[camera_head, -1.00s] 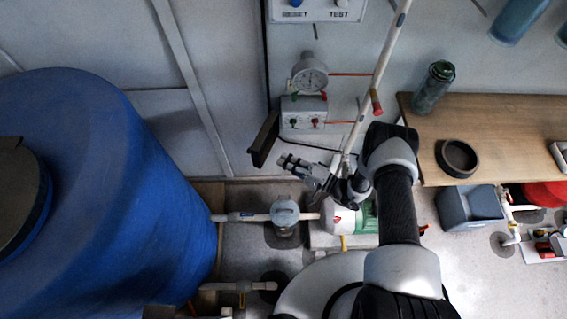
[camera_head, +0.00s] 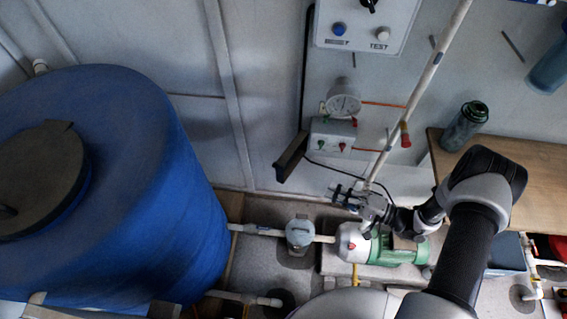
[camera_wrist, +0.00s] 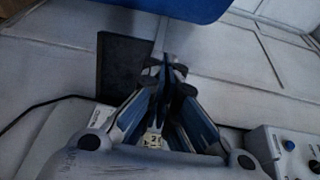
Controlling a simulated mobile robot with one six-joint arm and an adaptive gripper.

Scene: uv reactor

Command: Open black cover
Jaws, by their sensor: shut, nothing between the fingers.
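A round black cover (camera_head: 38,178) lies closed on top of the big blue barrel (camera_head: 140,165) at the left of the head view. A small dark tab sticks out at its far edge, and a dark handle shows at the picture's left edge. My gripper (camera_head: 338,193) is shut and empty, well to the right of the barrel and apart from the cover. In the wrist view my fingertips (camera_wrist: 165,68) are together. A blue surface (camera_wrist: 165,8) shows at the top there, probably the barrel; the cover is not seen in that view.
A dark flat panel (camera_head: 291,157) with a cable stands out by the wall, left of my gripper; it also shows in the wrist view (camera_wrist: 124,66). A button box (camera_head: 365,22), gauge (camera_head: 344,104), slanted pipe (camera_head: 424,85), pump (camera_head: 385,247) and wooden table (camera_head: 540,170) are nearby.

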